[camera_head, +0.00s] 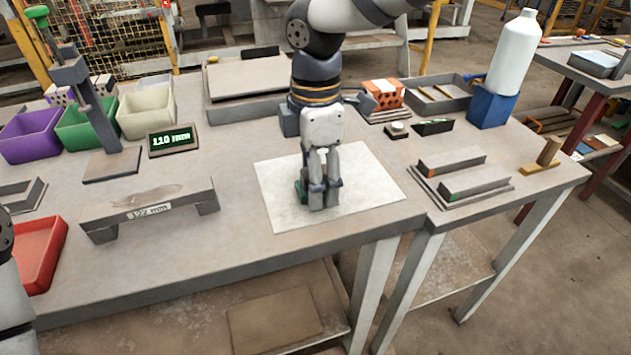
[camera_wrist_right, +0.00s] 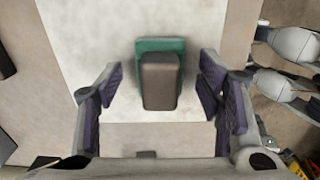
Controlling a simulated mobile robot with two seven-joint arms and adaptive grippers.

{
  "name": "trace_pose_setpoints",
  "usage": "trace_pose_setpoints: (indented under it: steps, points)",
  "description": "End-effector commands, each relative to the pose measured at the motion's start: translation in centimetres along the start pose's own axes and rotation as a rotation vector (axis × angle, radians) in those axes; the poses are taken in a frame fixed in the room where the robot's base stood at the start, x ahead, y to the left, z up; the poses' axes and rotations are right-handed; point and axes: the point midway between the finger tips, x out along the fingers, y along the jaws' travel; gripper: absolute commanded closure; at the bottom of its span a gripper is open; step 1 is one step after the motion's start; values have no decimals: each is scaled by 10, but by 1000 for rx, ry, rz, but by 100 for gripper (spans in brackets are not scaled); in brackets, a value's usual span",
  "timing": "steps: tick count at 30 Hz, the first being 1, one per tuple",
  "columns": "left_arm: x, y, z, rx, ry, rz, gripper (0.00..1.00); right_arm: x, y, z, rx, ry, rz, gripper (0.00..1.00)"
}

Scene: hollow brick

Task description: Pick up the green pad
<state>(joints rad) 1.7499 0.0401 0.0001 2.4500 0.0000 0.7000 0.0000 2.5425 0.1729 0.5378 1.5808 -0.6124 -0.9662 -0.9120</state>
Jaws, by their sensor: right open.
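The green pad (camera_wrist_right: 146,46) lies on a white sheet (camera_wrist_right: 100,30), with a brown-grey block-shaped grip (camera_wrist_right: 160,82) on top. In the head view only a green sliver of the pad (camera_head: 301,190) shows beside my right gripper (camera_head: 319,190), which hides the rest. My right gripper points down over the pad. In the wrist view its fingers (camera_wrist_right: 162,85) are open on either side of the grip, with a gap on both sides. At the far left of the head view only part of my left arm shows; its gripper is out of view.
A low grey bridge (camera_head: 150,204) marked 122 mm stands left of the white sheet. A red tray (camera_head: 40,258), coloured bins (camera_head: 88,124) and a 110 mm display (camera_head: 172,140) are further left. An orange hollow brick (camera_head: 384,93) and white bottle (camera_head: 515,55) stand behind right.

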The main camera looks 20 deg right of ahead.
Motion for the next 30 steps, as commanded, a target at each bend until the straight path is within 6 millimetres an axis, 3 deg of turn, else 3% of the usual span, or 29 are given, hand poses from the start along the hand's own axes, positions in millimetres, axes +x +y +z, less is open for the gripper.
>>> trace_pose_setpoints:
  steps: [1,8,20,24,30]
  points:
    - [0,0,0,0,0,0,60,0,0,0,0,0,0,39]
    - [0,0,0,0,0,0,60,0,0,0,0,0,0,90]
    - [-1,0,0,0,2,0,60,-10,1,0,0,-1,2,90]
    - [-4,0,-3,0,12,0,60,-39,-2,-1,0,0,5,90]
    - [-26,1,-19,1,88,3,60,-103,-51,-12,-2,-1,21,90]
